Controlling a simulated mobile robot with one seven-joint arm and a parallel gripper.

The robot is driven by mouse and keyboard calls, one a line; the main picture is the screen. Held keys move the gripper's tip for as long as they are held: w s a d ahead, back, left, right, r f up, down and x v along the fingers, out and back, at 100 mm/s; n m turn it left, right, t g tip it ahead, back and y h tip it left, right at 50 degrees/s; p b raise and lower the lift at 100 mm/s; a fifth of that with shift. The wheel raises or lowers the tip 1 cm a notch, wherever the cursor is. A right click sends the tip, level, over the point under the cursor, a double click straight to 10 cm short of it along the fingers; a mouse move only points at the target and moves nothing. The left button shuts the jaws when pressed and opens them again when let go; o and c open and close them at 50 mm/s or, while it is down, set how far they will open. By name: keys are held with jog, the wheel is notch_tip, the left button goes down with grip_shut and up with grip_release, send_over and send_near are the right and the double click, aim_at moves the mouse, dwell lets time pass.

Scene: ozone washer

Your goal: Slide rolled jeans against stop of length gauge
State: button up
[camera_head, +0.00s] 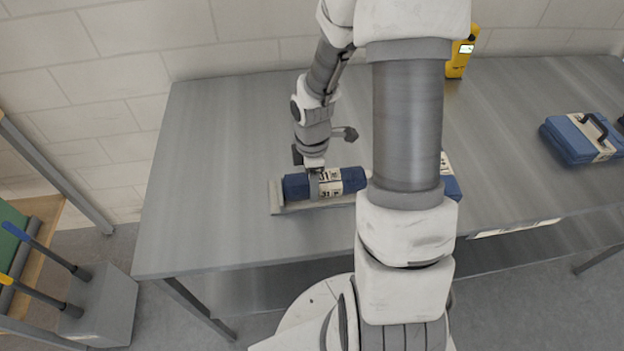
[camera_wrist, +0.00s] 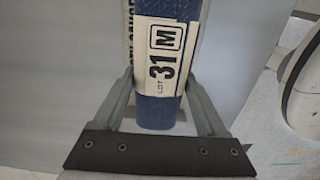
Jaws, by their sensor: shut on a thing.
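The rolled jeans (camera_head: 296,187) are a dark blue roll with a cream band marked 31, lying along the length gauge (camera_head: 290,209). The gauge is a pale grey tray on the table, with a raised stop (camera_head: 274,194) at its left end. The roll's left end is close to the stop; I cannot tell whether they touch. My gripper (camera_head: 314,181) is shut on the roll from above. In the wrist view my gripper's fingers (camera_wrist: 160,98) flank the rolled jeans (camera_wrist: 158,114), with LOT 31 M on the band. My arm hides the gauge's right end.
The grey metal table (camera_head: 210,200) is clear left of the gauge. Another blue labelled item (camera_head: 450,186) shows partly behind my arm. A blue bundle (camera_head: 572,142) with a dark handle lies at the right. A yellow device (camera_head: 459,58) stands at the back near the wall.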

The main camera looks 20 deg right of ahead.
jog(key=shift+w+a, duration=0.25)
jog(key=shift+a, duration=0.4)
grip_shut()
jog(key=o, duration=1.6)
grip_release()
jog(key=shift+a, duration=0.2)
jog(key=shift+c, duration=0.2)
jog(key=shift+d, duration=0.15)
jog(key=shift+r, duration=0.1)
jog(key=shift+r, duration=0.3)
notch_tip(320, 180, up, 17)
jog(key=p, duration=0.2)
jog(key=shift+s+f, duration=0.15)
